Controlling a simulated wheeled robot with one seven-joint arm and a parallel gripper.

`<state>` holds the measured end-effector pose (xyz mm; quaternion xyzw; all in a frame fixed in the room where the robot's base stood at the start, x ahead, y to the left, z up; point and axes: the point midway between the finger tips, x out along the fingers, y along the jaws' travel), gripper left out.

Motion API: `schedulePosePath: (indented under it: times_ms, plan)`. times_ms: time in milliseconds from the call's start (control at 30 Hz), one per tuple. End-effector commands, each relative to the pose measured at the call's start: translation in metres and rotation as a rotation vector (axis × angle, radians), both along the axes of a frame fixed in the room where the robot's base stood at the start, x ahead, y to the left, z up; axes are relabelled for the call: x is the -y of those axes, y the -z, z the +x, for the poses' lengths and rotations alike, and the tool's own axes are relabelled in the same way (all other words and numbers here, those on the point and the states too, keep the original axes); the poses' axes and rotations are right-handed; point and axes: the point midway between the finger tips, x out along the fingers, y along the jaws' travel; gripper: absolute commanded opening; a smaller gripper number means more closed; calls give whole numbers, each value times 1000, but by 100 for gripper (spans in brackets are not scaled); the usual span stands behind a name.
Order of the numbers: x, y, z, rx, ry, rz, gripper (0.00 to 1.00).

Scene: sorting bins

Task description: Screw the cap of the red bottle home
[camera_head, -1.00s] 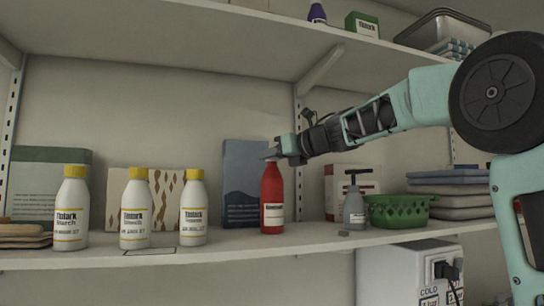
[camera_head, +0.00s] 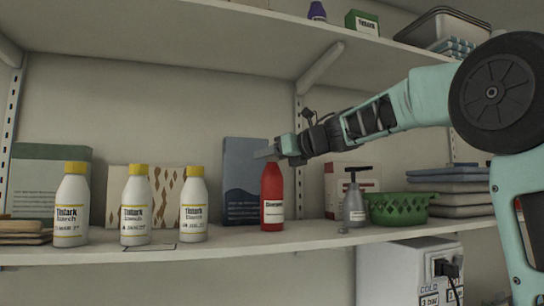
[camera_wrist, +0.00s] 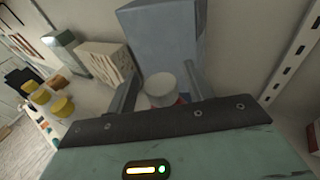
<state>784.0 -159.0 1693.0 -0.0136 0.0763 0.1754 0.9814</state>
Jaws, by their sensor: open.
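The red bottle (camera_head: 272,200) stands upright on the shelf with a white label, below my gripper (camera_head: 267,153). In the head view the fingers hide the bottle's top and cap. In the wrist view, a pale grey-white cap (camera_wrist: 160,86) sits between the two fingers of my gripper (camera_wrist: 162,74), with a bit of red beneath it. The fingers are apart, one on each side of the cap, with gaps showing. I cannot tell how far down the cap sits or whether it is level.
Several white bottles with yellow caps (camera_head: 135,210) stand to the left on the shelf (camera_head: 230,243). A blue-grey box (camera_head: 242,180) stands behind the red bottle. To the right are a grey pump bottle (camera_head: 354,207) and a green basket (camera_head: 400,208). An upper shelf (camera_head: 200,35) hangs overhead.

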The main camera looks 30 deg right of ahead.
Motion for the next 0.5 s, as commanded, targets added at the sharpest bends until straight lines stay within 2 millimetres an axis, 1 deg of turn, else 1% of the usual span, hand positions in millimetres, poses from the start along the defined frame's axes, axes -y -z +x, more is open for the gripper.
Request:
schedulePosePath:
  times_ms: [133,500]
  plan:
    - [3,-1,-8,1,1,-1,52]
    - [20,-8,-53,2,2,-1,52]
